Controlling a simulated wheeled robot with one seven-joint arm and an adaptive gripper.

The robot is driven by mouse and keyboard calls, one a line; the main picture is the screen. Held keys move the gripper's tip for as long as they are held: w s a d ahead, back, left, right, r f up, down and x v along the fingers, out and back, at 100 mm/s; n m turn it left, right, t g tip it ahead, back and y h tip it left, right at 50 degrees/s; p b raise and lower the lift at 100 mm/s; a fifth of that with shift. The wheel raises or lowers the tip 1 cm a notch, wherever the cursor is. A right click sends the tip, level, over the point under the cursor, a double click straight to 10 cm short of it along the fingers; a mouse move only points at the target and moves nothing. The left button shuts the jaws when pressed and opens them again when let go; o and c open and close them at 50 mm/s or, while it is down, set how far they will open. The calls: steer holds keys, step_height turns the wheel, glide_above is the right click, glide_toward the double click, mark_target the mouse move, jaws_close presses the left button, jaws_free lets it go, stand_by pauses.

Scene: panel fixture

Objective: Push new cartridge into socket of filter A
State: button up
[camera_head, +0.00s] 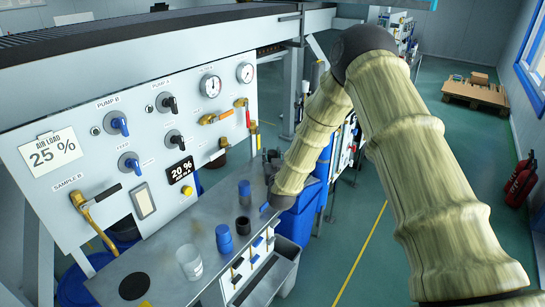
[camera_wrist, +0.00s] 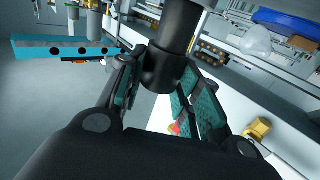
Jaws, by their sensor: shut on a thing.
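In the wrist view my gripper (camera_wrist: 162,76) is shut on a dark cylinder, taken to be the cartridge (camera_wrist: 180,28), which stands between its teal-padded fingers. The cylinder has a wider dark section at the fingers and extends toward the top of the picture. Whether it is in contact with a socket cannot be told. In the head view my arm reaches down to the right end of the panel, and its sleeve largely hides the gripper and what it holds. No part can be clearly identified as filter A's socket.
The white panel (camera_head: 112,152) carries knobs, gauges and valve handles.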

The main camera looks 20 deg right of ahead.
steer(key=shift+f+b, duration=0.8)
steer(key=shift+f, duration=0.45)
steer(key=shift+s+f, duration=0.15)
steer(key=shift+f, duration=0.05)
stand_by(0.5)
steer(key=shift+r, duration=0.25)
steer(key=shift+r+p, duration=0.65)
steer(key=shift+r, duration=0.8)
steer(key=shift+b, duration=0.4)
stand_by(1.1)
steer(key=shift+f+b, duration=1.1)
steer(key=shift+f, duration=0.55)
stand_by(0.7)
steer(key=o, duration=0.8)
steer(key=shift+c, duration=0.2)
steer(key=shift+o, duration=0.5)
steer(key=shift+f, duration=0.15)
